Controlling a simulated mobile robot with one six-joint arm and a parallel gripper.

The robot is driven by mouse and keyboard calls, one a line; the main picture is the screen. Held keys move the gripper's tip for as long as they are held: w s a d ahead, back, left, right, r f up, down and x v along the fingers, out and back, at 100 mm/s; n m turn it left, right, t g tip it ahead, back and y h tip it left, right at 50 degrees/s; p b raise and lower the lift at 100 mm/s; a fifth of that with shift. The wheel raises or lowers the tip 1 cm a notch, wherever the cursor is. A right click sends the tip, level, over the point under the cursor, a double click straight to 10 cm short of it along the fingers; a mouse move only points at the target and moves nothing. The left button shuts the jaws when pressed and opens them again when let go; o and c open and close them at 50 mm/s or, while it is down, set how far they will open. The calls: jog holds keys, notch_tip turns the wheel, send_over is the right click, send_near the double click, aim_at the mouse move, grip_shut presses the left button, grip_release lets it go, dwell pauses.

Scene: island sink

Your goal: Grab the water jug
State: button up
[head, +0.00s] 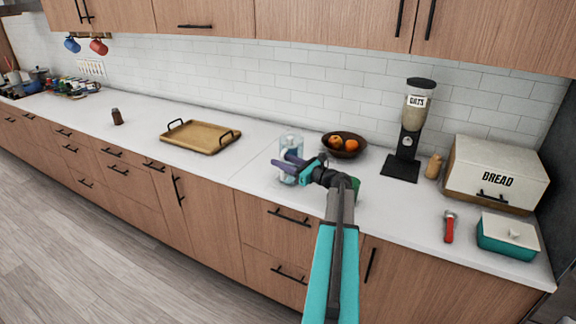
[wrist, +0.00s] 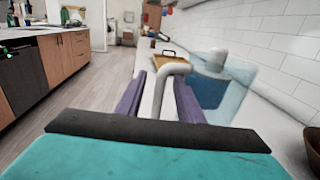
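The water jug (head: 291,141) is clear, with blue water inside, and stands on the white counter in front of the tiled wall. In the wrist view the jug (wrist: 236,76) is right of centre, with its pale curved handle (wrist: 172,69) towards me. My gripper (head: 284,163) is at the jug in the head view and hides part of its lower half. In the wrist view the purple fingers of my gripper (wrist: 158,92) are apart, one on each side of the handle. Gaps show beside the handle, so the gripper looks open. Contact cannot be told.
A fruit bowl (head: 343,147) stands just right of the jug, and a wooden tray (head: 201,138) lies to its left. Further right are an oats dispenser (head: 409,135), a bread box (head: 497,172) and a teal butter dish (head: 507,238). The counter between tray and jug is clear.

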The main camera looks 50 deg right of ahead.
grip_shut()
jog(key=shift+r, duration=0.1)
dwell(1.3)
